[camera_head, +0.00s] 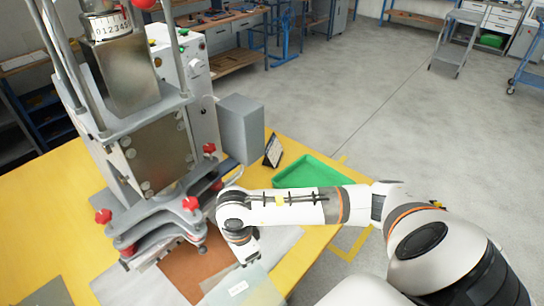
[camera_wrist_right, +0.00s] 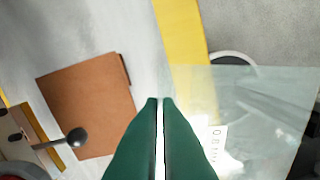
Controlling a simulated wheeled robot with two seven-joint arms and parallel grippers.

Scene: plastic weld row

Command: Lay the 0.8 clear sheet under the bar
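The clear sheet (camera_head: 262,291) is at the bottom of the head view with a white label; it also shows in the right wrist view (camera_wrist_right: 265,110), spreading right from my fingertips across the yellow table edge. My right gripper (camera_wrist_right: 160,99) has its green fingers nearly together at the sheet's left edge, with a thin pale line between them; it looks shut on the sheet. In the head view my right gripper (camera_head: 246,262) points down, right of the brown sheet (camera_head: 190,272). The grey press (camera_head: 160,225) stands left; its bar is hard to make out. My left gripper is out of view.
A brown sheet lies on a pale plate (camera_head: 278,243) before the press. Red knobs (camera_head: 190,203) and a dark ball handle (camera_wrist_right: 76,137) stick out there. A green tray (camera_head: 312,172) and a small dark stand (camera_head: 273,150) are on the yellow table (camera_head: 30,200) behind my right arm.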

